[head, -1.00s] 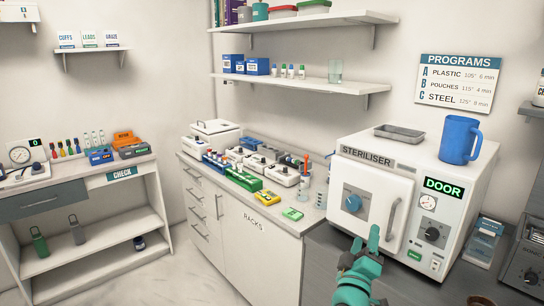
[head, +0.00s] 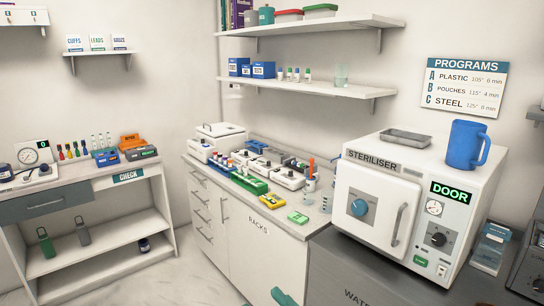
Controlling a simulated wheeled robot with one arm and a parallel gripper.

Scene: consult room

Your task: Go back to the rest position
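My gripper (head: 284,297) shows only as a small teal piece at the bottom edge of the head view, in front of the white cabinet. Most of it is out of frame, so its fingers and anything between them are hidden. It is apart from the steriliser (head: 414,215), which stands to the right with its door shut and a green DOOR display.
A worktop (head: 283,213) with several racks and small boxes runs along the wall. A blue jug (head: 467,145) and a metal tray (head: 405,138) stand on the steriliser. The check table (head: 94,183) is at left. Bare floor (head: 188,278) lies between.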

